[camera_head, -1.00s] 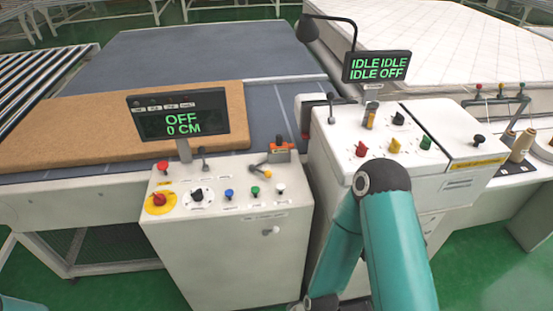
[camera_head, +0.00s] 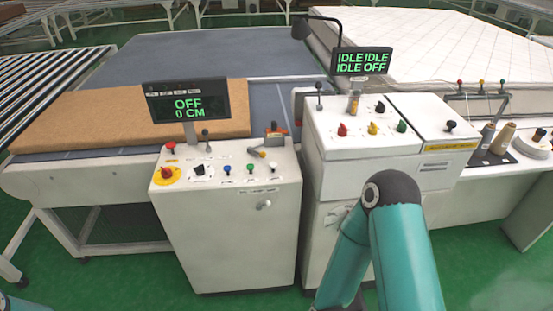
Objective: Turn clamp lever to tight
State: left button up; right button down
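The left white console (camera_head: 228,235) has a small lever with an orange-yellow end (camera_head: 258,154) at the right of its sloped top. An orange clamp-like part (camera_head: 276,132) stands just behind it. I cannot tell which of these is the clamp lever, or read their small labels. The display (camera_head: 188,107) above this console reads OFF and 0 CM. My teal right arm rises at the lower right, in front of the right console, apart from the levers. Its gripper is out of view. Only a sliver of my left arm shows in the bottom left corner.
The right white console (camera_head: 345,160) carries coloured knobs and a display (camera_head: 362,61) reading IDLE IDLE, IDLE OFF. A tan mattress slab (camera_head: 90,120) lies on the table at left, and a white quilted mattress (camera_head: 450,45) lies behind. Green floor (camera_head: 130,280) is open in front.

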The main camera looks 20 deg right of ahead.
aim_at(263, 154)
jog(key=k, duration=0.1)
jog(key=z, duration=0.45)
jog(key=i, duration=1.1)
jog(key=u, duration=0.45)
